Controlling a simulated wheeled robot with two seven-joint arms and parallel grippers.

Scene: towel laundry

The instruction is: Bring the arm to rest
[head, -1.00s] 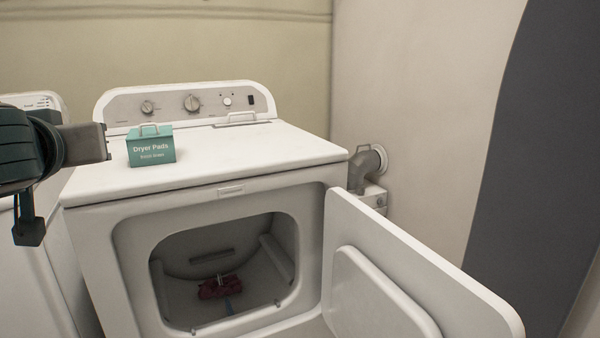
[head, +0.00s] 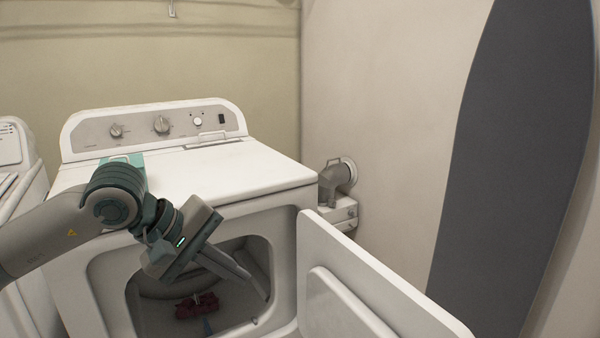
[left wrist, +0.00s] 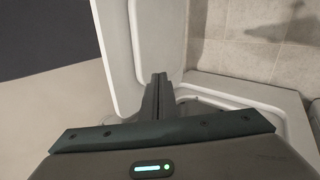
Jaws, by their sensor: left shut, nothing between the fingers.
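My left gripper (head: 238,272) is in front of the open doorway of the white dryer (head: 240,190). Its fingers are shut with nothing between them, pointing down and right. In the left wrist view the closed fingers (left wrist: 158,92) show in front of the open dryer door (left wrist: 118,60). A dark red cloth (head: 197,305) lies inside the dryer drum, below the gripper and apart from it. My right gripper is not in view.
The dryer door (head: 350,285) stands open to the right. A teal Dryer Pads box (head: 122,160) on the dryer top is mostly hidden behind my left arm. Another white machine (head: 15,160) is at the left. A grey ironing board (head: 510,150) stands against the right wall.

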